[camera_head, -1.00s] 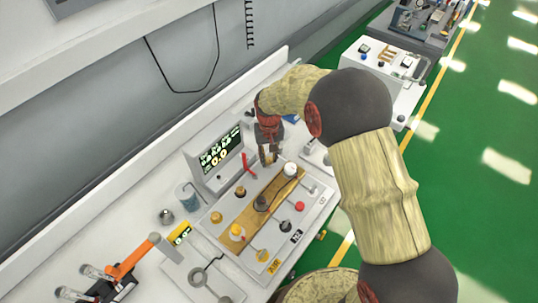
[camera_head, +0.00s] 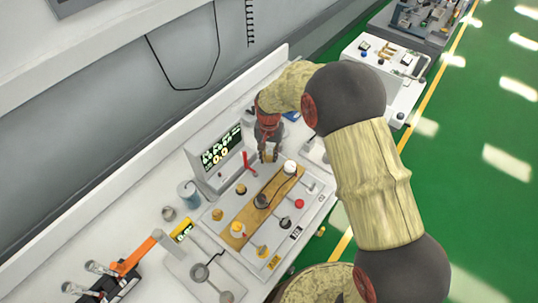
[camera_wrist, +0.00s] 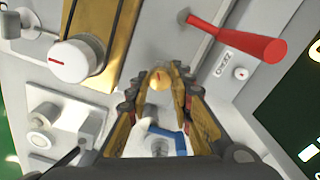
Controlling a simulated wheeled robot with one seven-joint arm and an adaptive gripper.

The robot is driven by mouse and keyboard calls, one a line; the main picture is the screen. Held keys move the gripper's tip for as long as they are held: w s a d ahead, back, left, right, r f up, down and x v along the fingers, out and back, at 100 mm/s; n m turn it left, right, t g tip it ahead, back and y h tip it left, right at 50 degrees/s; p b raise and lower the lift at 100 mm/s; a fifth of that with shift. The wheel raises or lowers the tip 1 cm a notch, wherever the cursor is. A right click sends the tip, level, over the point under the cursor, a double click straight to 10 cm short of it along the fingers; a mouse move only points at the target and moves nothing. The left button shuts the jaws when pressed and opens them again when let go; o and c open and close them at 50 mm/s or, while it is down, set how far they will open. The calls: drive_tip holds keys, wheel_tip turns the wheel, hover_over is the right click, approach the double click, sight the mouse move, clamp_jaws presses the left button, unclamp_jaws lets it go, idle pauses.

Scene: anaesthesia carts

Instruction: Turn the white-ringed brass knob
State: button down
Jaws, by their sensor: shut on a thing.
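In the wrist view a small round brass knob (camera_wrist: 160,81) sits between the tips of my gripper (camera_wrist: 160,88), and the jaws are shut on it. The fingers hide its base, so I cannot tell whether it has a white ring. In the head view my gripper (camera_head: 268,156) points down at the far end of the panel, beside the display and the white knob (camera_head: 290,167). That white knob, with a red mark, also shows in the wrist view (camera_wrist: 80,60). Another brass knob (camera_head: 237,229) with a pale base stands at the near end of the panel.
A red lever (camera_head: 248,163) stands close to my gripper, and also shows in the wrist view (camera_wrist: 250,45). A display (camera_head: 220,150) rises behind the panel. A dark knob (camera_head: 262,201) and a red button (camera_head: 299,203) are on the panel. Green floor is clear at right.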

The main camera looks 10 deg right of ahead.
sight(269, 157)
drive_tip(key=c, duration=1.6)
unclamp_jaws()
wheel_tip(269, 157, up, 12)
drive_tip(key=shift+f, duration=0.1)
